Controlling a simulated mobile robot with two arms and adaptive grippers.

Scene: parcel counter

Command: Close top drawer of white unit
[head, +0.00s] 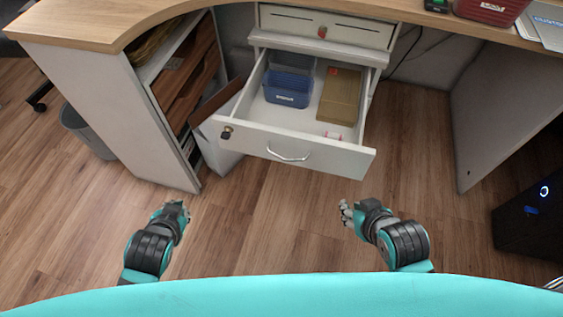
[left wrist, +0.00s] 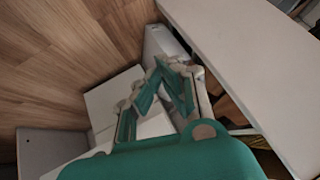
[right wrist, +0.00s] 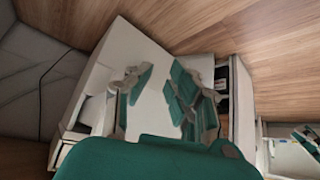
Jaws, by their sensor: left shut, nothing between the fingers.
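The white unit (head: 375,58) stands under the counter with a drawer (head: 318,153) pulled far out. The drawer has a silver handle (head: 288,155) and a lock with dark keys (head: 227,132). My left gripper (head: 180,206) is shut and empty, in front and left of the drawer. My right gripper (head: 346,211) is open and empty, a little in front of the drawer's right side. Both are apart from the drawer; their fingers also show in the wrist views.
A wooden counter (head: 95,22) curves overhead, with a side panel (head: 112,115) at left and another (head: 500,100) at right. A dark computer case (head: 525,215) stands at right. Floor before the drawer is clear.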

